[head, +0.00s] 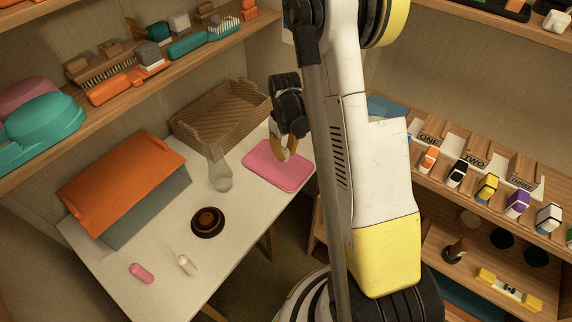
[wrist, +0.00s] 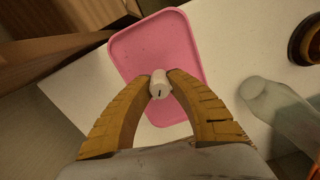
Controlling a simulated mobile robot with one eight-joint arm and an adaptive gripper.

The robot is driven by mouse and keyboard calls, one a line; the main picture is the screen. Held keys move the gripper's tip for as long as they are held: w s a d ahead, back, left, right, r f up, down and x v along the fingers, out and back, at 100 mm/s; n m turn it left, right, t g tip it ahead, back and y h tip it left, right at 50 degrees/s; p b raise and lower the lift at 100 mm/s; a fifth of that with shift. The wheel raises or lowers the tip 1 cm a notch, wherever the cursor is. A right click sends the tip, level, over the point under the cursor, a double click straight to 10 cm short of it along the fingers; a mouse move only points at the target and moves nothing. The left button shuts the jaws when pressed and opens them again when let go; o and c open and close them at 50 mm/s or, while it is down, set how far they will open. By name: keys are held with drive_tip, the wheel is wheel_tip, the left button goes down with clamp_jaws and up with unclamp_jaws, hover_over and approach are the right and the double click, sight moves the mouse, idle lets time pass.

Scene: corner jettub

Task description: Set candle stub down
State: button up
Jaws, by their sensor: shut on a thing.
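The candle stub (wrist: 159,86) is a small white cylinder with a dark wick mark on its end. In the wrist view it sits between the tips of my gripper (wrist: 160,84), whose tan fingers are shut on it. A pink tray (wrist: 152,45) lies behind and below it in that view. In the head view my gripper (head: 285,152) points down over the pink tray (head: 268,172) at the table's right end. I cannot make out the stub there, nor tell how high it is above the tray.
On the white table (head: 150,238) stand a clear glass vessel (head: 219,172), a brown round dish (head: 207,222), a wicker basket (head: 222,112) and an orange-lidded box (head: 125,180). A pink item (head: 141,272) and a small white item (head: 184,264) lie near the front. Shelves flank the table.

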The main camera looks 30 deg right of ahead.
sight(285, 169)
drive_tip(key=shift+f+b, duration=0.85)
drive_tip(key=shift+f, duration=1.75)
drive_tip(key=shift+f, duration=0.25)
drive_tip(key=o, duration=0.9)
drive_tip(key=shift+r, duration=0.1)
